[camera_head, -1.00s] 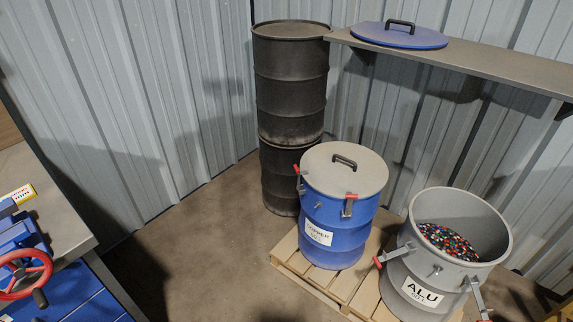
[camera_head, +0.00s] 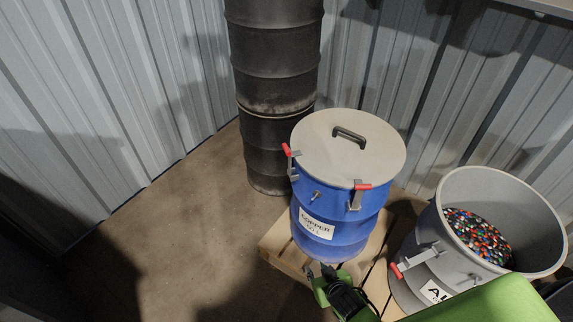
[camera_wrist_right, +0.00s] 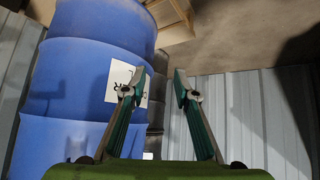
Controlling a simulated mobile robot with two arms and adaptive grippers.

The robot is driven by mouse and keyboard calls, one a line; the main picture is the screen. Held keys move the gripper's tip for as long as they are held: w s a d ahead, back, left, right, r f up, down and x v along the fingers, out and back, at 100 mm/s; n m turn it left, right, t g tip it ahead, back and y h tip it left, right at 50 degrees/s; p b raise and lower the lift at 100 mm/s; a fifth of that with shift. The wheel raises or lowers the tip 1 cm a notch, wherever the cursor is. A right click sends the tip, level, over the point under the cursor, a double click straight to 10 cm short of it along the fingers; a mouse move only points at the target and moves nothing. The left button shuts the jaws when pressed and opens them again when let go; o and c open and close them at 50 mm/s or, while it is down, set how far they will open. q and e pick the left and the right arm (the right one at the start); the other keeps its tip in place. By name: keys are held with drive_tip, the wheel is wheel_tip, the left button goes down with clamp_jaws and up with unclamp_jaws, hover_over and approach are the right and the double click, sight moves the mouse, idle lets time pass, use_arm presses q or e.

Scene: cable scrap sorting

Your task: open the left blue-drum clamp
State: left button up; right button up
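The blue drum (camera_head: 345,222) labelled COPPER stands on a pallet with a grey lid (camera_head: 330,146) on it. Its left clamp (camera_head: 290,163) has a red-tipped lever at the lid's left edge. A second clamp (camera_head: 357,194) with a red tip sits at the front right of the rim. My right gripper (camera_head: 320,272) is low in front of the drum, below the label and apart from the clamps. In the right wrist view its two fingers (camera_wrist_right: 158,84) are spread and empty, with the blue drum (camera_wrist_right: 75,90) at the left. My left gripper is not in view.
A grey ALU drum (camera_head: 425,262) with colourful granulate, no lid and its own clamps stands to the right. Dark stacked drums (camera_head: 272,90) stand behind left. The pallet (camera_head: 275,247) is under the blue drum. Floor at left is clear.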

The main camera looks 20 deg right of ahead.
sight(287, 148)
drive_tip(key=w+a+r+m+t+b, duration=0.1)
drive_tip(key=w+r+t+b, duration=0.5)
drive_tip(key=r, duration=0.8)
drive_tip(key=w+r+m+t+b, duration=0.1)
drive_tip(key=w+r+t+b, duration=0.15)
drive_tip(key=w+r, duration=0.85)
drive_tip(key=shift+t+y, duration=0.4)
drive_tip(key=shift+t, duration=0.05)
drive_tip(key=w, duration=0.3)
drive_tip(key=w+r, duration=0.1)
drive_tip(key=w, duration=0.1)
drive_tip(key=w+r, duration=0.1)
drive_tip(key=w, duration=0.2)
drive_tip(key=shift+w+a+r+b, duration=0.2)
drive_tip(key=shift+w+a+b, duration=0.1)
drive_tip(key=shift+w+a, duration=0.1)
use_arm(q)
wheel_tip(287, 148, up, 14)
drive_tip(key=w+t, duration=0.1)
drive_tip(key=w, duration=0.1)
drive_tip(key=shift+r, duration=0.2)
use_arm(e)
drive_tip(key=shift+w, duration=0.5)
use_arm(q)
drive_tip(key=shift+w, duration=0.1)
